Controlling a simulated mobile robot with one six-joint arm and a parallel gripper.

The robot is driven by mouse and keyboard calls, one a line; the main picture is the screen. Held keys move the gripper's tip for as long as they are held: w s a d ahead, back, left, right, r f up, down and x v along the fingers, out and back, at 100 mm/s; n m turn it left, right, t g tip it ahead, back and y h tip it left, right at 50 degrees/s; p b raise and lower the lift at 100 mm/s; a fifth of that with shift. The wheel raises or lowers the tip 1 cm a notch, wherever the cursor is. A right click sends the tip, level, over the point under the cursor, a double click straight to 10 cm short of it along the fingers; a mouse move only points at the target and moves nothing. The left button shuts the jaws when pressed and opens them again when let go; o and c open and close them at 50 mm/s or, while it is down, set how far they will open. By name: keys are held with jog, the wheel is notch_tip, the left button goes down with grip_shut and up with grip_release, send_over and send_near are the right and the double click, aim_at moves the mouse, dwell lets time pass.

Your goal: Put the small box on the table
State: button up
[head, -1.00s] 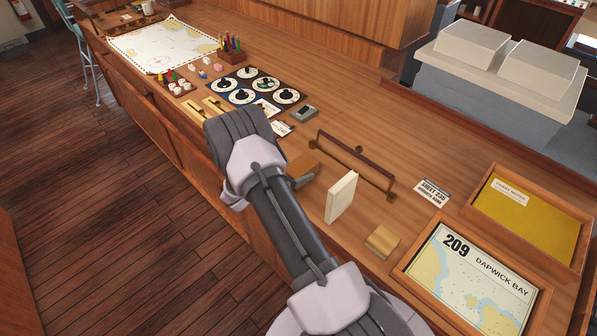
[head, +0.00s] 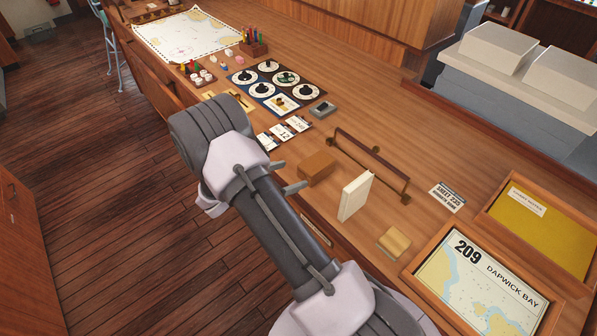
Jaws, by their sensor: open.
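A small brown box (head: 317,168) sits on the long wooden table (head: 437,130), left of a dark rail. A smaller light-wood box (head: 394,242) lies nearer the front right. I cannot tell which of the two is the small box. My gripper (head: 288,177) shows its two fingers apart, pointing right, just left of the brown box. It is open with nothing between the fingers. The picture does not show clearly how high it is above the table edge. My arm hides part of the table's front edge.
A cream upright book or block (head: 356,196) stands between the two boxes. The dark rail (head: 369,165) is raised behind them. Dials (head: 275,85), cards (head: 284,132) and a framed chart (head: 475,275) take up other parts. Bare wood lies behind the rail.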

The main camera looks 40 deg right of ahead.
jog(key=s+a+r+m+g+y, duration=0.1)
jog(key=s+a+r+m+y, duration=0.2)
jog(key=s+r+m, duration=0.4)
jog(key=s+a+r+m+g+y, duration=0.1)
jog(key=s+a+r+m+y, duration=0.25)
jog(key=r, duration=0.65)
jog(key=s+a+r+m+t+y, duration=0.3)
jog(key=s+a+r+m, duration=0.3)
jog(key=a, duration=0.2)
jog(key=s+a+r+m+t+y, duration=0.3)
jog(key=s+a+r+m+y, duration=0.2)
jog(key=a, duration=0.4)
jog(key=shift+s+r+m+t+y, duration=0.4)
jog(key=shift+s+m+y, duration=0.15)
jog(key=shift+s+m, duration=0.35)
